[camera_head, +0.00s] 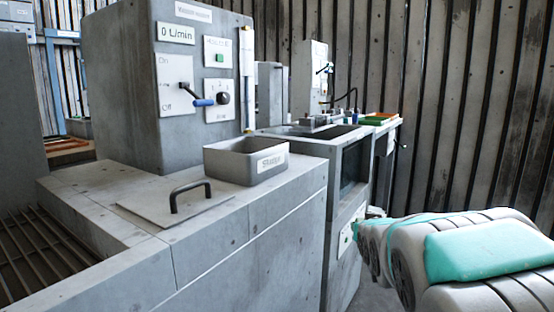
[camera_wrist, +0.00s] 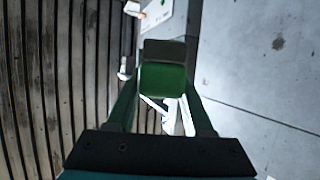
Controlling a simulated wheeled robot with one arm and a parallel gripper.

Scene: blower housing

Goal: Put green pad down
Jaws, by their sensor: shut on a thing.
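The green pad (camera_wrist: 163,84) is in the wrist view, between the two fingers of my gripper (camera_wrist: 164,98). My gripper is shut on it. The pad's green face points toward the camera, and a dark grey block-like part (camera_wrist: 164,52) adjoins its far edge; I cannot tell whether that belongs to the pad. In the head view my arm reaches in from the lower right, and neither the pad nor the fingers can be made out there.
A grey box labelled Sludge (camera_head: 245,160) and a plate with a black handle (camera_head: 178,196) sit on the concrete counter (camera_head: 255,215). A control housing (camera_head: 130,90) stands behind. Farther back, a sink unit (camera_head: 345,165) adjoins a bench with green and orange trays (camera_head: 378,118).

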